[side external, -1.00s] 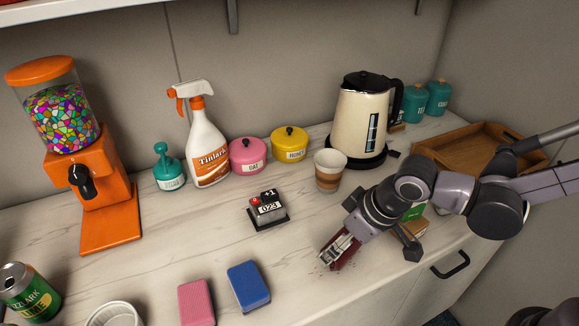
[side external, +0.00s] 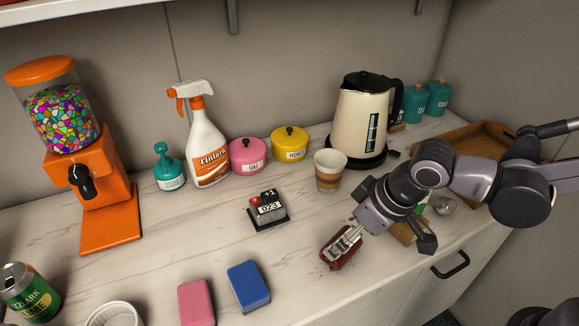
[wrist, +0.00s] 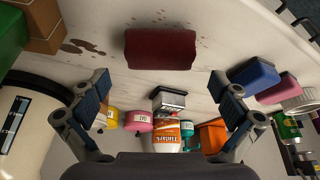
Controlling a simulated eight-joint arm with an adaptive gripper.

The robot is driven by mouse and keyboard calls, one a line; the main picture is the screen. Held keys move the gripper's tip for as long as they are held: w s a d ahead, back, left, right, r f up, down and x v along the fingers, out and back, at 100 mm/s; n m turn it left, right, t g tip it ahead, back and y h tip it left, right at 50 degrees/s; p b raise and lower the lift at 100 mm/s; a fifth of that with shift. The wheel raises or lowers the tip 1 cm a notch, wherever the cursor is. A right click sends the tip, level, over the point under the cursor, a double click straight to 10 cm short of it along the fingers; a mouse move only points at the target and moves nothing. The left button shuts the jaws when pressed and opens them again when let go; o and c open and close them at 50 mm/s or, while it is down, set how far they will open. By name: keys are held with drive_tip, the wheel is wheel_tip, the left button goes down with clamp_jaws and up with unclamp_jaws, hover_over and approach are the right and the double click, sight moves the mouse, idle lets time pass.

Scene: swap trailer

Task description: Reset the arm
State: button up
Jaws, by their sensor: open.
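My gripper (side external: 347,241) is above the counter, right of centre in the side external view, with its fingers pointing down and left. In the wrist view its two fingers (wrist: 162,108) stand wide apart with nothing between them. A dark red block-like item (wrist: 160,48) lies on the counter ahead of the fingers. In the side external view the dark red item (side external: 343,259) shows just below and behind the fingertips, partly covered by them. I cannot tell the exact gap between them. Dark spots lie on the counter around it.
A paper cup (side external: 330,172) and a cream kettle (side external: 360,120) stand behind my gripper. A tally counter (side external: 268,208), blue sponge (side external: 249,286) and pink sponge (side external: 196,302) lie to the left. A wooden tray (side external: 470,142) is at the back right. Bare counter lies left of the tally counter.

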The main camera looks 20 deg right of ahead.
drive_tip(key=v, duration=0.8)
drive_tip(key=x, duration=1.2)
wheel_tip(320, 180, up, 11)
drive_tip(key=shift+w+a+f, duration=0.1)
drive_tip(key=shift+w+f, duration=0.05)
drive_tip(key=w+a+r+m+h, duration=0.1)
drive_tip(key=w+a+r+m, duration=0.1)
drive_tip(key=w+a, duration=0.6)
drive_tip(key=shift+w+m, duration=0.3)
drive_tip(key=shift+w, duration=0.3)
drive_tip(key=shift+r, duration=0.1)
drive_tip(key=shift+d, duration=0.1)
